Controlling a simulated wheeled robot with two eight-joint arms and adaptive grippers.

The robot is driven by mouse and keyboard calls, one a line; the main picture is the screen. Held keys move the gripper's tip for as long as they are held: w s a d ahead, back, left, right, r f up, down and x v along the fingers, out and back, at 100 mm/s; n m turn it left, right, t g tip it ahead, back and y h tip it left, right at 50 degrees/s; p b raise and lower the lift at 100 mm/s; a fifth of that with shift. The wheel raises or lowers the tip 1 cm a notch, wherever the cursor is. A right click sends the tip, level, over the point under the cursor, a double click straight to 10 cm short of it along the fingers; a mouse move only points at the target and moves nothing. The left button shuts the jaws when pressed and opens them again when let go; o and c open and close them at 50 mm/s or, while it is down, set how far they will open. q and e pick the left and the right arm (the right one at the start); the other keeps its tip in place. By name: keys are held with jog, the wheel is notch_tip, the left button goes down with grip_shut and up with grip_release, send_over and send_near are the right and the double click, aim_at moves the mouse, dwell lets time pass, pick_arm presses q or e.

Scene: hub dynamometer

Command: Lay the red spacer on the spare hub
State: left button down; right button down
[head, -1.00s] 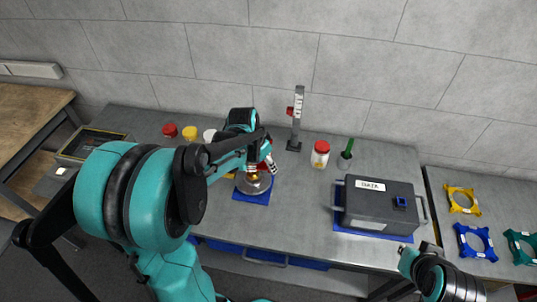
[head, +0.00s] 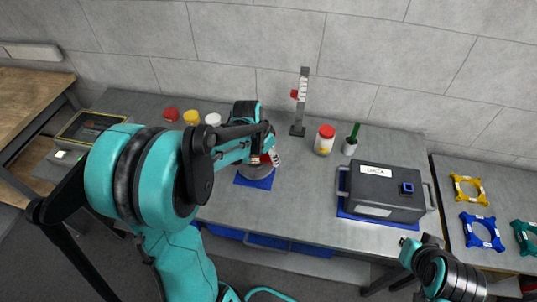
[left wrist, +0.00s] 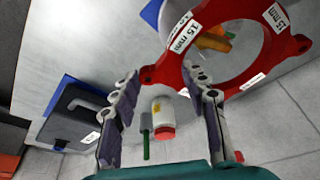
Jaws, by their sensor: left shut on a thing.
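The red spacer (left wrist: 274,82) is a flat ring with white "15 mm" labels, large in the left wrist view. My left gripper (left wrist: 160,74) is shut on its edge, at a red lug between the fingers. In the head view the spacer (head: 266,159) shows only as a small red and white patch at the left gripper (head: 262,150). The spare hub, a grey disc, is mostly hidden under the gripper, above a blue mat (head: 258,183). An orange part shows through the ring in the wrist view. I cannot tell whether spacer and hub touch. My right gripper (head: 408,252) is at lower right, its jaws unclear.
A grey case (head: 385,190) stands on a blue mat to the right. A red-lidded jar (head: 324,140), a green-handled tool in a cup (head: 351,141) and a upright gauge (head: 299,105) stand behind. Yellow (head: 468,189) and blue (head: 481,231) ring parts lie on the right table.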

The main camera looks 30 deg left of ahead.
pick_arm(q)
jog(key=shift+f+b, duration=3.1)
jog(key=shift+f, duration=1)
jog(key=c, duration=0.7)
grip_release()
